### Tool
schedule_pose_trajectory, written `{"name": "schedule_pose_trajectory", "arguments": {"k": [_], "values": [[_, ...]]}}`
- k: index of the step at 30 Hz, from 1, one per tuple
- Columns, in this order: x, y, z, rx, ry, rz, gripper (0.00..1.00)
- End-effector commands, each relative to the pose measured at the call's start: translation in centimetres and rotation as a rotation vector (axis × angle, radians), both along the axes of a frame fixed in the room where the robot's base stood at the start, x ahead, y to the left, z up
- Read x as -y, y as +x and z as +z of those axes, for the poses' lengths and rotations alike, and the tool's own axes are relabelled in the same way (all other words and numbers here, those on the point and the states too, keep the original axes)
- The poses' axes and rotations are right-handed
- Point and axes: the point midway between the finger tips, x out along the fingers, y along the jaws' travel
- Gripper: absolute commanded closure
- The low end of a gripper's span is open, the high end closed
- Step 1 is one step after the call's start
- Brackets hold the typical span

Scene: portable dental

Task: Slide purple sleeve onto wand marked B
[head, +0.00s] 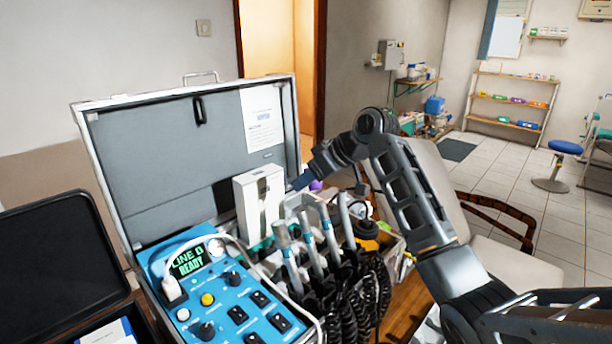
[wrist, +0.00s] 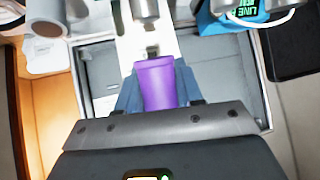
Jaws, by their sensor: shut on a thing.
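In the wrist view my gripper (wrist: 160,92) is shut on the purple sleeve (wrist: 160,84), which sits between its two blue-grey fingers. I cannot read a B on any wand.
A tall white box (head: 259,203) stands behind the wands, against the open lid (head: 170,150). The blue control panel (head: 215,290) with knobs and a green screen reading "LINE" and "READY" fills the front left.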

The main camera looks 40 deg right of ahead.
Motion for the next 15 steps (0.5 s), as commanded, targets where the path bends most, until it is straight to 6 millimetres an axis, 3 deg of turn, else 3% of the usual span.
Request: {"name": "schedule_pose_trajectory", "arguments": {"k": [15], "values": [[0.01,-0.34,-0.51,0.000,0.000,0.000,0.92]]}}
